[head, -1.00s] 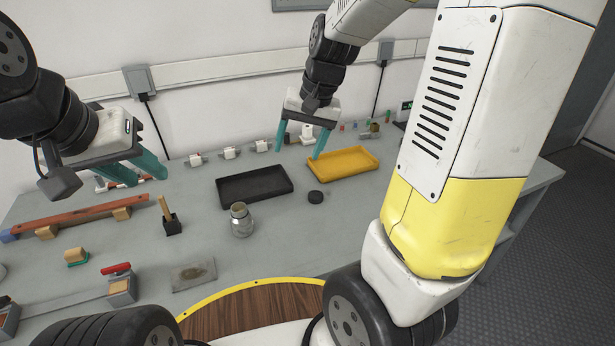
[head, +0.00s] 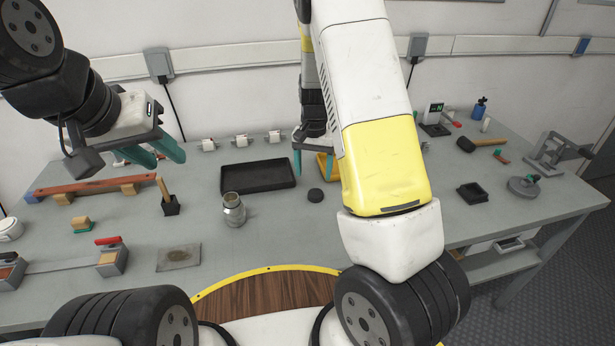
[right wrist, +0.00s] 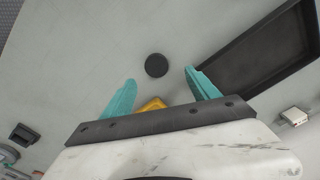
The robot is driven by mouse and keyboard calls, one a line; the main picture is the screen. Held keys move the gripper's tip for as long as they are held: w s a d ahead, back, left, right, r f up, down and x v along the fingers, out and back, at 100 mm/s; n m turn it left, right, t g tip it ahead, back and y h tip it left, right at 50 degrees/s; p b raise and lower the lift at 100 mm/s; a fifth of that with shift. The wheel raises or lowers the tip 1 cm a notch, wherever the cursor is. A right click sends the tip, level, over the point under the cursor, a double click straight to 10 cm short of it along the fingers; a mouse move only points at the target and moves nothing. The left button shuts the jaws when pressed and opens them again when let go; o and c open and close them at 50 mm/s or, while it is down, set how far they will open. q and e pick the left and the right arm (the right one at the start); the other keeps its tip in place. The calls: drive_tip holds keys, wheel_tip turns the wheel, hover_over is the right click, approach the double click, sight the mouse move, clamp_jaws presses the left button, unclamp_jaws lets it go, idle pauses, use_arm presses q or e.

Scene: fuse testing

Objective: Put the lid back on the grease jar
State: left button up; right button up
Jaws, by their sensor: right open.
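The grease jar (head: 234,212) is a small metal jar standing upright on the grey bench, with its mouth uncovered. The lid appears to be the black round disc (head: 316,195) lying flat on the bench to the right of the jar; it also shows in the right wrist view (right wrist: 156,65). My right gripper (head: 312,168) is open and empty above the bench, behind the lid in the head view. In the right wrist view the lid lies beyond and between its fingertips (right wrist: 161,76), not touched. My left gripper (head: 166,161) is open and empty, raised over the bench's left part.
A black tray (head: 258,189) lies behind the jar. A yellow tray (head: 322,160) is mostly hidden behind my right arm. A wooden brush or tool in a black holder (head: 170,206) stands left of the jar. The bench between jar and lid is clear.

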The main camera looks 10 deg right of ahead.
sight(316, 193)
drive_tip(key=shift+f, duration=0.15)
drive_tip(key=shift+f, duration=1.15)
drive_tip(key=shift+d+f, duration=0.2)
drive_tip(key=shift+f, duration=1.15)
drive_tip(key=shift+d+f, duration=0.2)
drive_tip(key=shift+f, duration=1.1)
